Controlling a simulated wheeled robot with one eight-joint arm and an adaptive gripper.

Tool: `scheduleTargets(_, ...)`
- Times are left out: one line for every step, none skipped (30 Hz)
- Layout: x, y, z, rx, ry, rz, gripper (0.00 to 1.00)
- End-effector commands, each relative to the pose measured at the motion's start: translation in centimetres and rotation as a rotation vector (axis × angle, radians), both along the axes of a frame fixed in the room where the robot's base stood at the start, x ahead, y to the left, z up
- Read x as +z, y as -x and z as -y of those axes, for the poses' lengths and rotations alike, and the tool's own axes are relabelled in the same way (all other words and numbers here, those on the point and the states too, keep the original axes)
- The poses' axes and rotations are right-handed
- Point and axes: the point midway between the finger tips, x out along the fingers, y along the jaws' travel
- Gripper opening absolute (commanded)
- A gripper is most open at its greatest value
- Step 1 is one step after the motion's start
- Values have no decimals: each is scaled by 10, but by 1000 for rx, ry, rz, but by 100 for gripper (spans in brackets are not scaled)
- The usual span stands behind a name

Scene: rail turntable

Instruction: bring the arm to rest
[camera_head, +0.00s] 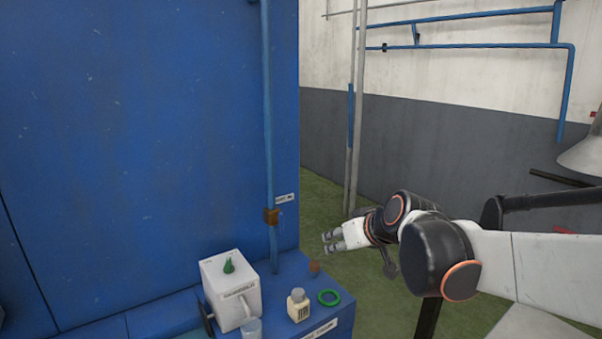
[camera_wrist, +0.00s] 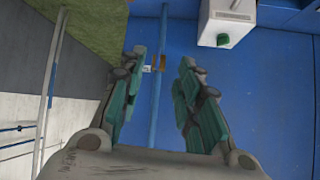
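My gripper (camera_head: 333,241) is held in the air to the right of the blue bench, over the green floor. In the wrist view my gripper (camera_wrist: 160,83) shows two teal-padded fingers spread apart with nothing between them, so it is open. The arm reaches in from the right edge of the head view, bent at a dark joint. The gripper touches nothing that I can see.
A blue bench (camera_head: 338,323) holds a white box (camera_head: 229,296) with a green item (camera_head: 229,266) on top, a labelled bottle (camera_head: 298,304), a green ring (camera_head: 329,297) and a small brown block (camera_head: 315,267). A blue pipe (camera_head: 268,130) rises behind it. A grey pole (camera_head: 355,120) stands farther back.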

Motion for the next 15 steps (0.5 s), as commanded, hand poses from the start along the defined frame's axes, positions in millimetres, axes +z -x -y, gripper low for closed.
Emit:
scheduleTargets(1, 20, 8, -20, 8, -18, 31)
scheduleTargets(1, 31, 12, -32, 12, -29, 31)
scheduleTargets(1, 45, 18, -48, 19, -45, 31)
scheduleTargets(0, 56, 22, -60, 23, -55, 31)
scheduleTargets(0, 66, 27, -74, 28, -66, 31)
scheduleTargets(-2, 81, 32, -91, 34, -80, 31)
scheduleTargets(-3, 91, 36, -104, 39, -91, 31)
scheduleTargets(-5, 102, 41, -119, 44, -101, 31)
scheduleTargets(-8, 116, 47, -138, 50, -114, 31)
scheduleTargets(-10, 126, 51, -152, 56, -124, 31)
scheduleTargets(-12, 137, 55, -167, 60, -135, 31)
scheduleTargets(-16, 151, 61, -187, 67, -147, 31)
scheduleTargets(-19, 161, 66, -203, 72, -156, 31)
scheduleTargets(-22, 171, 70, -219, 76, -166, 31)
scheduleTargets(-27, 185, 75, -239, 84, -178, 31)
